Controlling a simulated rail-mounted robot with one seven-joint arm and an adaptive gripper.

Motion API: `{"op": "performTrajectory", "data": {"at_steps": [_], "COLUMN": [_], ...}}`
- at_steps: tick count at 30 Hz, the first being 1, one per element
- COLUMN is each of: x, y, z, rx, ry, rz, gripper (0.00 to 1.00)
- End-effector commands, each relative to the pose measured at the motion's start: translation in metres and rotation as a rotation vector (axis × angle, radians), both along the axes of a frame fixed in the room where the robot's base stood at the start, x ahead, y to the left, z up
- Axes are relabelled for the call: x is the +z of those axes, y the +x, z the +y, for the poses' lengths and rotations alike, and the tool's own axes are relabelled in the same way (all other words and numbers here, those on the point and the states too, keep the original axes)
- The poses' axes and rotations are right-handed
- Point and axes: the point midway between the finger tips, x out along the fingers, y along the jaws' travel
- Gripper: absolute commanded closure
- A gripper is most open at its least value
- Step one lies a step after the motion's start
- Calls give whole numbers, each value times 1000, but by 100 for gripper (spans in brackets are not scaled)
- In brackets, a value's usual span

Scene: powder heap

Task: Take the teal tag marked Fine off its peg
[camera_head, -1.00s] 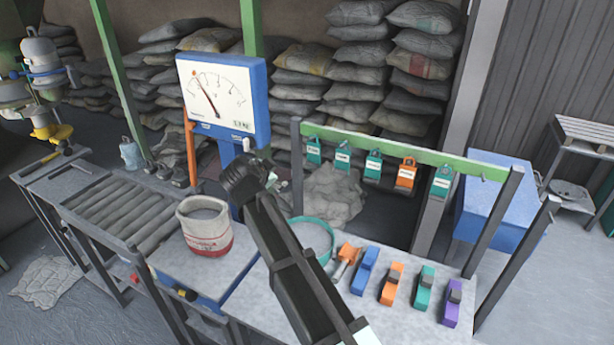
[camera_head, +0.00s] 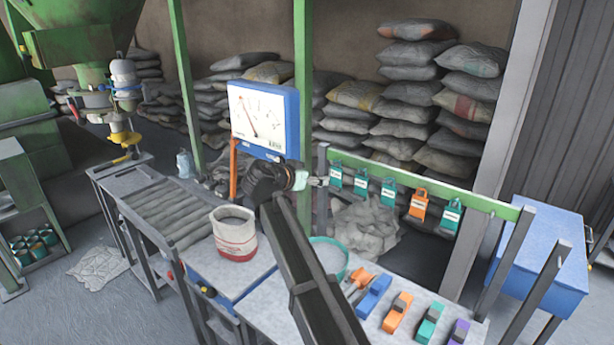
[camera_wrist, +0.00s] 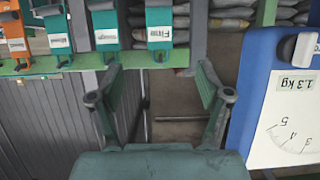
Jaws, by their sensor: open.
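The teal tag with a white label that appears to read Fine (camera_wrist: 160,38) hangs upside down in the wrist view, ahead of my gripper. In the head view it is the leftmost tag (camera_head: 336,177) on the green rail (camera_head: 430,185). My gripper (camera_wrist: 160,88) is open and empty, its two fingers spread wide. The tag lies beyond the fingertips, in line with the gap between them, apart from both. In the head view my gripper (camera_head: 318,182) is just left of the tag. The peg behind the tag is not clear.
Two more teal tags (camera_head: 361,181) (camera_head: 388,191), an orange tag (camera_head: 418,205) and another teal tag (camera_head: 451,217) hang to the right. The blue-framed dial scale (camera_head: 262,115) stands close to the left. A bucket (camera_head: 234,233) and several coloured scoops (camera_head: 398,312) are on the bench below.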

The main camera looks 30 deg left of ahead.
Motion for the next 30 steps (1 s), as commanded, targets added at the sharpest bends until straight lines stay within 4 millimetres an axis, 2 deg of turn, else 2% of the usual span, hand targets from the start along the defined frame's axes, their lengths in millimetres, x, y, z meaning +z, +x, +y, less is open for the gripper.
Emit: {"op": "performTrajectory", "data": {"at_steps": [3,18,24,30], "x": [-6,-40,-49,-54], "y": [22,101,122,129], "z": [-4,-20,-24,-26], "rx": [-2,0,-1,0], "ry": [-1,1,2,3], "rz": [1,1,1,-1], "gripper": [23,23,23,23]}}
